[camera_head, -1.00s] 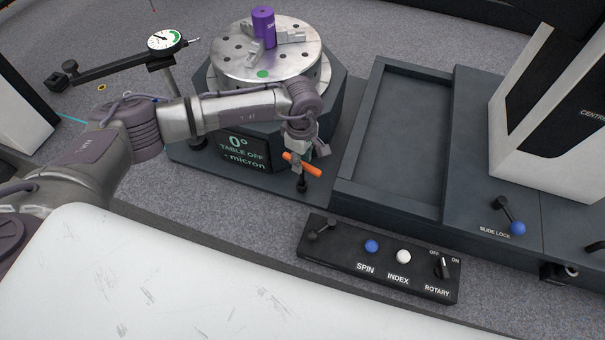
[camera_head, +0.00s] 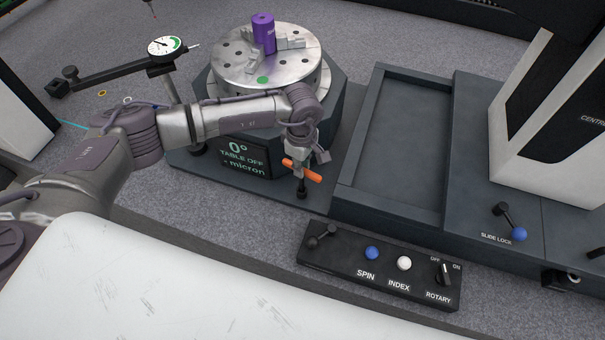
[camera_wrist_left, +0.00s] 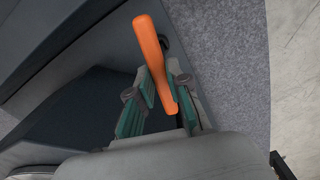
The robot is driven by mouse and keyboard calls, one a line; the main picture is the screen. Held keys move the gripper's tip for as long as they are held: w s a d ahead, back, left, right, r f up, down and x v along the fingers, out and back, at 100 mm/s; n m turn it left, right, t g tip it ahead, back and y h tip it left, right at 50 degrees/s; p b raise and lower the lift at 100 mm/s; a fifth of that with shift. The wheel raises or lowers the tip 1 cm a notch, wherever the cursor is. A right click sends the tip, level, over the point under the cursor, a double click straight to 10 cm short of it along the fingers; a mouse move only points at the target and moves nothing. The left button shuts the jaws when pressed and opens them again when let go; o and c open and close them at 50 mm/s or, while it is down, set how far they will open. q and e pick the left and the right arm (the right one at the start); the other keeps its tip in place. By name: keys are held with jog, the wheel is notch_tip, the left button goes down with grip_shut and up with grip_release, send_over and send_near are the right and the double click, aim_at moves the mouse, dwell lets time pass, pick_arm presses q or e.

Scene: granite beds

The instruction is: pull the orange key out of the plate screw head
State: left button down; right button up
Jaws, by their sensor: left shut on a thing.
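The orange key (camera_head: 313,176) is a bar-shaped handle in front of the rotary table base. My left gripper (camera_head: 301,168) points down and is shut on it, with handle sticking out on both sides. In the left wrist view the orange handle (camera_wrist_left: 152,50) runs between the fingers of my left gripper (camera_wrist_left: 166,88). A dark screw head (camera_head: 302,193) stands right below the key. I cannot tell whether the key's lower end is still seated in it. My right gripper does not show.
The round metal table (camera_head: 240,70) with a purple cylinder (camera_head: 263,30) stands behind my arm. A dial indicator (camera_head: 163,46) is at the upper left. A control panel (camera_head: 330,255) lies in front, and a shallow empty tray (camera_head: 400,135) is at the right.

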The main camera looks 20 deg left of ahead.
pick_arm(q)
jog(key=shift+r, duration=0.65)
jog(key=shift+r+p, duration=1.25)
jog(key=shift+r, duration=0.95)
